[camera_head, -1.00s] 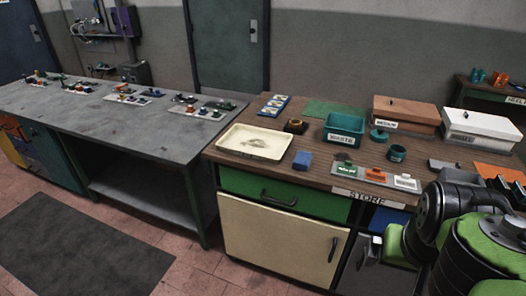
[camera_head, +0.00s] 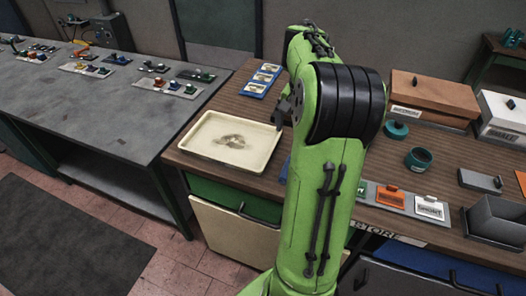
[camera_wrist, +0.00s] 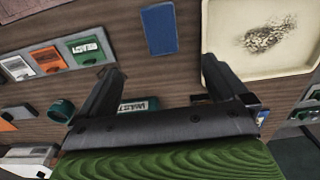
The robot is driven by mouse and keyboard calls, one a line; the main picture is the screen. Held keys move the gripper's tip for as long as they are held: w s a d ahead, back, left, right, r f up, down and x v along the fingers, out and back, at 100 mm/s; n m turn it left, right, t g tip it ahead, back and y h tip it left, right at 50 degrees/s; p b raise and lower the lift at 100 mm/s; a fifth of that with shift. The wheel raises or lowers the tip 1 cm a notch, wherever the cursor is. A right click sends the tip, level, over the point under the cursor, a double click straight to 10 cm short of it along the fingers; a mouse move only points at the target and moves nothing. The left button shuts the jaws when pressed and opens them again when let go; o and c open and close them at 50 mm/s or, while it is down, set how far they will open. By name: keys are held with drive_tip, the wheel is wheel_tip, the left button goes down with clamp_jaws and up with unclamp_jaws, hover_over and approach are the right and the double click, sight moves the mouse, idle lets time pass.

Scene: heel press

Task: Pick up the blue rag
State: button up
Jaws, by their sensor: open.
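The blue rag (camera_wrist: 159,30) is a flat blue rectangle lying on the wooden bench top, at the top middle of the wrist view. In the head view only a thin blue edge (camera_head: 284,172) shows; my arm hides the rest. My gripper (camera_wrist: 160,82) is open and empty above the bench, its two dark fingers spread. The rag appears beyond the fingertips, not between them. In the head view, most of my gripper is hidden behind my green arm.
A cream tray (camera_head: 204,148) with dark debris lies beside the rag. Orange and white labelled plates (camera_head: 391,196) lie on the other side, with a teal cup (camera_head: 418,160) behind. The waste bin's label (camera_wrist: 134,106) shows between the fingers. A grey bench (camera_head: 98,118) stands at left.

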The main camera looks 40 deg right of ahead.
drive_tip(key=f+b, duration=0.1)
drive_tip(key=f, duration=0.4)
drive_tip(key=f+b, duration=0.2)
drive_tip(key=f, duration=0.2)
drive_tip(key=shift+s+a+f+b, duration=0.2)
drive_tip(key=shift+f+b, duration=0.1)
drive_tip(key=shift+f, duration=0.1)
drive_tip(key=f, duration=0.2)
drive_tip(key=f+b, duration=0.2)
drive_tip(key=f, duration=0.1)
drive_tip(key=shift+a+f, duration=0.25)
drive_tip(key=shift+f, duration=0.1)
drive_tip(key=shift+r, duration=0.1)
drive_tip(key=c, duration=1.1)
